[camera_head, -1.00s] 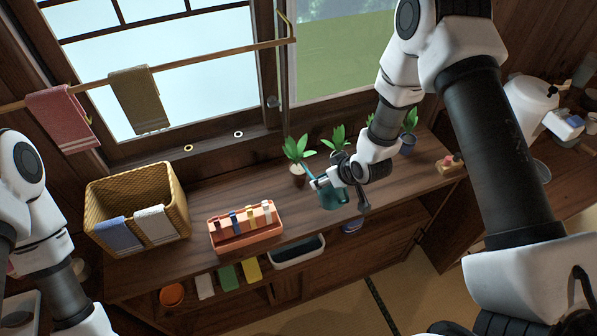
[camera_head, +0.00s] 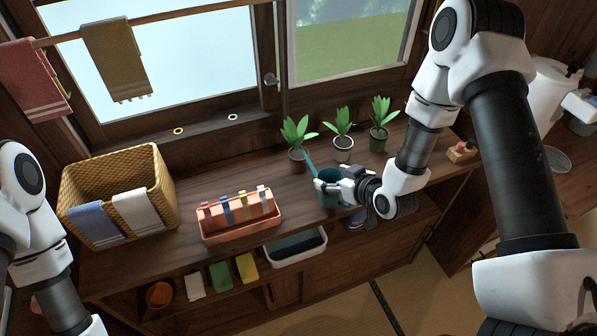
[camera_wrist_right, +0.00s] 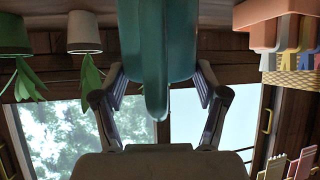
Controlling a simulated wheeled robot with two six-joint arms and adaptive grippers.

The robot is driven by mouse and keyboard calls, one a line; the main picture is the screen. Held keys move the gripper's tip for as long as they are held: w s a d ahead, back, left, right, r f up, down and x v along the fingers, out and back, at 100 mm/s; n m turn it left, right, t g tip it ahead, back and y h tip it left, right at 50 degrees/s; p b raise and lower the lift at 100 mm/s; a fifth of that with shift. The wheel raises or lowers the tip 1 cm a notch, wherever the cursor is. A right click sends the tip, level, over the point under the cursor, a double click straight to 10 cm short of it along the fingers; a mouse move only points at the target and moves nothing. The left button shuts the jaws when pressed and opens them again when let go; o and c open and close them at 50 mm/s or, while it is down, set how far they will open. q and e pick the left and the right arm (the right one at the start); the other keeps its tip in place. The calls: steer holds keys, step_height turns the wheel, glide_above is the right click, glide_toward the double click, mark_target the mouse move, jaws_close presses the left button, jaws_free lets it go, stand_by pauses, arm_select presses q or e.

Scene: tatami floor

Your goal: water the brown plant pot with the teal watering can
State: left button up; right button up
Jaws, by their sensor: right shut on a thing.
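The brown pot (camera_head: 297,159) with a leafy plant stands on the wooden counter, leftmost of three potted plants. The teal watering can (camera_head: 328,192) is in front of it and slightly right. Its thin spout points up and left, the tip beside the pot's right rim. I cannot tell whether the tip is over the soil. No water shows. My right gripper (camera_head: 352,186) is shut on the can from the right. In the right wrist view, the can (camera_wrist_right: 156,45) fills the space between the two fingers (camera_wrist_right: 160,98). My left arm shows at the left edge, its gripper out of frame.
A white pot (camera_head: 343,155) and a dark green pot (camera_head: 378,144) stand to the right along the window. An orange tray (camera_head: 241,229) with colored clips and a wicker basket (camera_head: 150,192) sit left. A red-topped wooden item (camera_head: 461,152) is at the counter's right.

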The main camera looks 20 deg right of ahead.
arm_select(q)
steer(key=shift+f, duration=0.4)
arm_select(e)
steer(key=shift+f, duration=0.15)
arm_select(q)
steer(key=shift+r, duration=0.1)
